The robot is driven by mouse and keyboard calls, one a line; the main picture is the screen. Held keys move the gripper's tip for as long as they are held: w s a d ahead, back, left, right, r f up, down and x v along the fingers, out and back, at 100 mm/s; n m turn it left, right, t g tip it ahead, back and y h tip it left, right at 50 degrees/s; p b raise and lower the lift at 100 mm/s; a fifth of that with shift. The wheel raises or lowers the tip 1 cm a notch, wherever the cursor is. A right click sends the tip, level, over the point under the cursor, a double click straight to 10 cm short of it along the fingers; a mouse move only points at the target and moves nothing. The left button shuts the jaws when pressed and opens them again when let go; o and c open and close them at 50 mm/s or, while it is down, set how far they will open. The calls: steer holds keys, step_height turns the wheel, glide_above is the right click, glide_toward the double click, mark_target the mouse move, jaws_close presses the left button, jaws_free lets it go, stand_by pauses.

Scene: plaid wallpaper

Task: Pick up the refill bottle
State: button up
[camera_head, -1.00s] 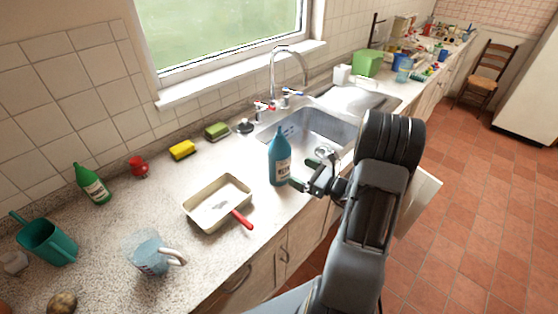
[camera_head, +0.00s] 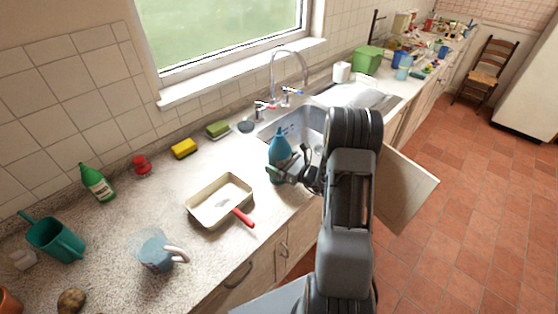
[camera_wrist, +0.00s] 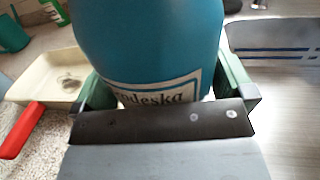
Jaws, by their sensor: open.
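The refill bottle (camera_head: 279,147) is blue with a white label and stands upright on the counter by the front of the sink. My gripper (camera_head: 287,176) is at the bottle's lower part in the head view. In the wrist view the blue bottle (camera_wrist: 150,40) fills the middle, with its label close to the palm. The green fingers of my gripper (camera_wrist: 165,90) stand apart on either side of it. The bottle's base is hidden, and I cannot tell whether either finger touches it.
A cream baking dish (camera_head: 206,216) and a red-handled tool (camera_head: 243,217) lie left of the bottle. The sink (camera_head: 299,127) is behind it. A glass jug (camera_head: 155,252), a green bottle (camera_head: 97,183) and a yellow sponge (camera_head: 184,149) stand farther left. A cupboard door (camera_head: 405,190) hangs open below.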

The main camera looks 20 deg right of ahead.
steer(key=shift+c, duration=0.3)
steer(key=c, duration=0.7)
steer(key=shift+c, duration=0.6)
steer(key=shift+r, duration=0.1)
